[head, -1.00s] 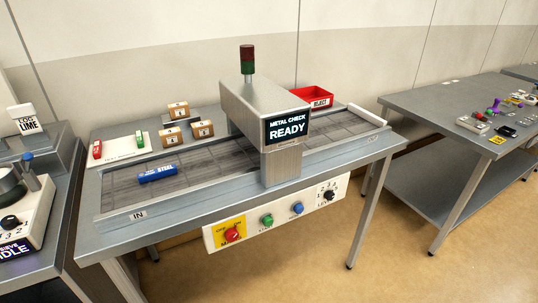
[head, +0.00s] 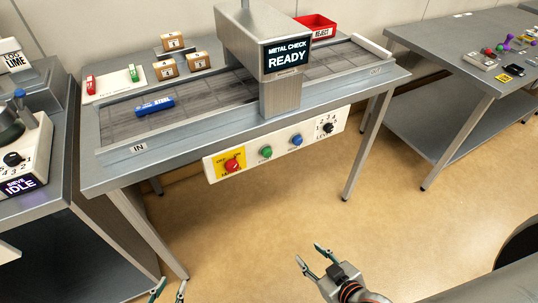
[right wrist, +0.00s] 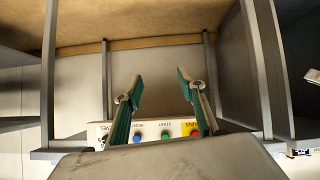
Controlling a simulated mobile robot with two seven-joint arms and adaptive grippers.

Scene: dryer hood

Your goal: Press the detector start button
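The metal detector (head: 239,38) stands over the conveyor, and its display (head: 287,56) reads METAL CHECK READY. The white control panel (head: 214,176) hangs on the table's front edge. Its green button (head: 265,152) sits between a red knob (head: 232,165) on a yellow plate and a blue button (head: 296,140). In the right wrist view the green button (right wrist: 165,135) is labelled START. My right gripper (head: 309,254) is open and empty, below and in front of the panel, apart from it. My left gripper (head: 169,289) shows only fingertips at the bottom edge, spread apart.
A blue bar (head: 155,107) marked STEEL lies on the belt near the IN end. Several small boxes (head: 195,60) stand behind the belt, and a red reject bin (head: 320,23) is behind the detector. A black level knob (head: 327,127) is on the panel's right. The floor in front is clear.

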